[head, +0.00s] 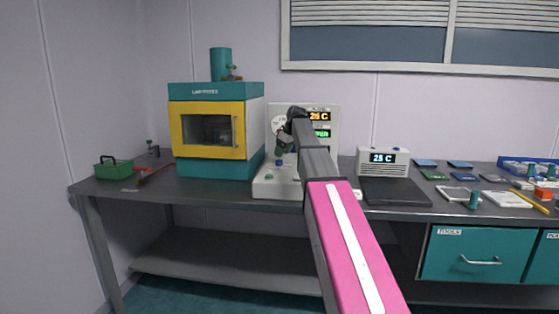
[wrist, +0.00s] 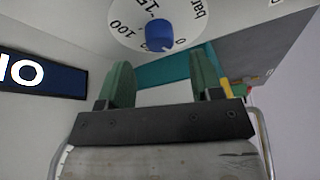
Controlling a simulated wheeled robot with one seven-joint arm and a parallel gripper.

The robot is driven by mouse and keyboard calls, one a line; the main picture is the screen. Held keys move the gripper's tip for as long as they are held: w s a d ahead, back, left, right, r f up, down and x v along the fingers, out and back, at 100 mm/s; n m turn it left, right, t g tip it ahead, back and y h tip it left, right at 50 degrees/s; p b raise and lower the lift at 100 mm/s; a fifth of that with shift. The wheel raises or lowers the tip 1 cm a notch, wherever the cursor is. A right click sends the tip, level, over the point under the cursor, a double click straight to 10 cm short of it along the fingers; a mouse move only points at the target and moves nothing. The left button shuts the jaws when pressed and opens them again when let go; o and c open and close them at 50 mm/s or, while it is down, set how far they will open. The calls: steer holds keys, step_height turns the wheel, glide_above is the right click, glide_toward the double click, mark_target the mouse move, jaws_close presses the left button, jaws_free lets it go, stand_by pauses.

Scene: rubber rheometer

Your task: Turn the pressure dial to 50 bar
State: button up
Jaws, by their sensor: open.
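The pressure dial (wrist: 125,25) shows at the top of the wrist view as a white round face with a blue knob (wrist: 160,33). I can read "100", "bar" and "0" on it; its upper part is cut off. In the head view the dial face (head: 276,123) is partly hidden by my arm, on the front of the white rheometer (head: 330,145). My gripper (wrist: 160,65) is open and empty, its two green fingers apart. In the wrist view the knob appears beyond the gap between the fingertips. In the head view my gripper (head: 283,148) is just in front of the rheometer.
A teal and yellow oven-like press (head: 215,130) stands left of the rheometer. A small "25 C" box (head: 383,160) and a dark flat slab (head: 395,191) are to its right. Several small items lie on the right.

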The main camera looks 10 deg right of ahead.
mark_target(279, 163)
steer(key=shift+x, duration=2.15)
steer(key=c, duration=0.9)
steer(key=shift+m, duration=0.4)
steer(key=m+t+h, duration=0.1)
steer(key=m, duration=0.1)
steer(key=shift+a+m, duration=0.1)
steer(key=shift+m, duration=0.2)
steer(key=m+h, duration=0.1)
steer(key=m, duration=0.2)
steer(key=shift+m+t, duration=0.3)
steer(key=shift+m, duration=0.1)
steer(key=m+h, duration=0.1)
steer(key=m, duration=0.2)
steer(key=m+h, duration=0.1)
steer(key=m, duration=0.2)
steer(key=shift+a+m+h, duration=0.1)
steer(key=shift+m+h, duration=0.2)
steer(key=shift+h, duration=0.1)
